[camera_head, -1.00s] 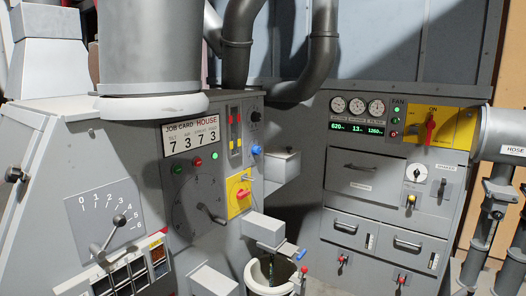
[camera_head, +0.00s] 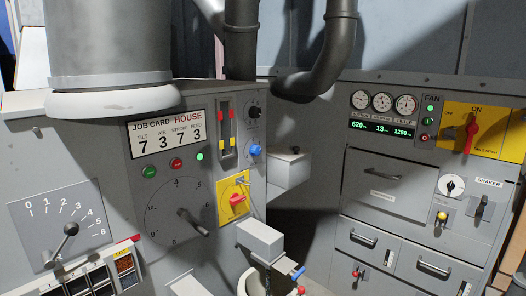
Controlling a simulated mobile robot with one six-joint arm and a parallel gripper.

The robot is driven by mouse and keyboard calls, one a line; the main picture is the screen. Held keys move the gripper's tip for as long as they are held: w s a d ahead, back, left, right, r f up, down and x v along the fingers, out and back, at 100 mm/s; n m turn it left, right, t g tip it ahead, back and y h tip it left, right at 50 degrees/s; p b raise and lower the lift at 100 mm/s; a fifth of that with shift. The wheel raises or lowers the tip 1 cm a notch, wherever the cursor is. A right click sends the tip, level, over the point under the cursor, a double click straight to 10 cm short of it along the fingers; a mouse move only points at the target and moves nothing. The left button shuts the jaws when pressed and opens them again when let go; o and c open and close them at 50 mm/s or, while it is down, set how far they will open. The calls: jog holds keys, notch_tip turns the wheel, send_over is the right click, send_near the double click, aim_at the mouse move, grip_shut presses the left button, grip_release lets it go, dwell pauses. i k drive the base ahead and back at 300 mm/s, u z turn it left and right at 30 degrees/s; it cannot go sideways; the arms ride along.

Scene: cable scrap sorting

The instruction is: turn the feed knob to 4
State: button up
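No knob in view has a readable "feed" label. A small black knob (camera_head: 254,110) with a light scale sits at the upper right of the control panel, and a blue knob (camera_head: 256,150) is just below it. A large round dial (camera_head: 160,212) with a pointer handle (camera_head: 194,222) is lower left of them; its pointer is turned to the lower right. The job card (camera_head: 168,133) reads TILT 7, then 3, 7, and 3 in its last column, which seems to be feed. My gripper is not in view.
A lever scale (camera_head: 62,222) marked 0 to 6 is at left. A yellow plate with a red switch (camera_head: 237,199) is below the blue knob. Grey boxes (camera_head: 260,238) jut out below it. A cabinet with gauges (camera_head: 382,102) and drawers (camera_head: 384,187) stands at right.

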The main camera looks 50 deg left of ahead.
aim_at(255, 150)
jog(key=i, duration=0.65)
jog(key=z, duration=0.65)
jog(key=k, duration=0.15)
jog(key=u, duration=2.05)
jog(key=k, duration=0.15)
jog(key=u, duration=2)
jog(key=i, duration=0.2)
jog(key=z, duration=0.05)
